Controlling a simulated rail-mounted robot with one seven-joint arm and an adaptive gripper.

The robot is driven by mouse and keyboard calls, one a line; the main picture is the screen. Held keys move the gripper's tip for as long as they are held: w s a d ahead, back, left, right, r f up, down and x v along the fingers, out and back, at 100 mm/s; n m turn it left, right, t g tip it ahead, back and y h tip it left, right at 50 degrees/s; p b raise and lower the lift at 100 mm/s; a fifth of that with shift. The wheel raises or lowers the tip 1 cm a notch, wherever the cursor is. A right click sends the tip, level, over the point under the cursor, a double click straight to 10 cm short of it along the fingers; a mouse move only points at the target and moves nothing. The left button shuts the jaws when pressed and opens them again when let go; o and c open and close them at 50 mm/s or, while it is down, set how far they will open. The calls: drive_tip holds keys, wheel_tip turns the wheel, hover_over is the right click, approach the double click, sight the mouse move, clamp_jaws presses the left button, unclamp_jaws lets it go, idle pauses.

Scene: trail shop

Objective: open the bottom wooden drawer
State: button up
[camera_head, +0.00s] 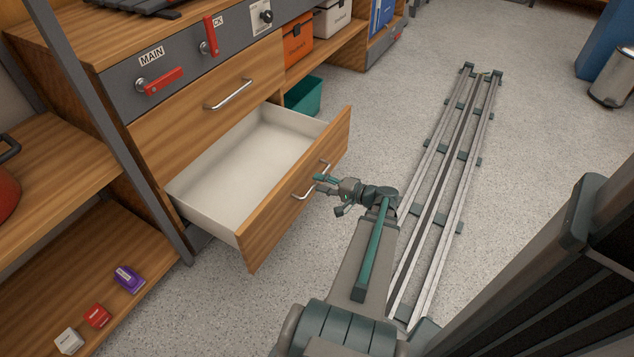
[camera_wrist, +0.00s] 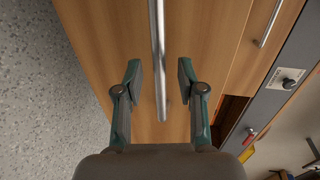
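The bottom wooden drawer (camera_head: 297,196) stands pulled far out from the cabinet, and its white inside (camera_head: 245,160) looks empty. Its silver bar handle (camera_head: 310,184) is on the front, and the handle also shows in the wrist view (camera_wrist: 158,60). My gripper (camera_head: 322,184) is right at the drawer front, by the handle. In the wrist view my gripper (camera_wrist: 160,75) has its two fingers apart, one on each side of the bar, with gaps between fingers and bar. Neither finger visibly touches the handle.
Above is a shut wooden drawer (camera_head: 205,104) with its own handle. A grey panel with red switches (camera_head: 160,80) is higher up. A teal bin (camera_head: 304,95) stands behind the open drawer. My rail lies to the right, with clear floor (camera_head: 545,160) beyond it.

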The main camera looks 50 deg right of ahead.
drive_tip(key=v, duration=0.9)
drive_tip(key=shift+s, duration=0.35)
drive_tip(key=shift+d, duration=0.1)
drive_tip(key=s+a+f+g+y+p, duration=0.1)
drive_tip(key=a+f+g+p, duration=0.3)
drive_tip(key=a+f+g, duration=0.3)
drive_tip(key=a+n+g+y+p, duration=0.2)
drive_tip(key=a+n+g+p, duration=0.35)
drive_tip(key=a+p, duration=0.75)
drive_tip(key=s+a+r+n+g+h+p, duration=0.3)
drive_tip(key=s+a+r+n+g+p, duration=0.2)
drive_tip(key=a+r+p, duration=0.3)
drive_tip(key=s+a+r+n+g+h+p, duration=0.2)
drive_tip(key=s+a+r+n+g+p, duration=0.2)
drive_tip(key=a+r+p, duration=0.4)
drive_tip(key=s+a+n+p, duration=0.1)
drive_tip(key=a+p, duration=0.5)
drive_tip(key=p, duration=0.1)
drive_tip(key=shift+s+a+g+h, duration=0.2)
drive_tip(key=shift+a+g+h, duration=0.15)
drive_tip(key=shift+h, duration=0.05)
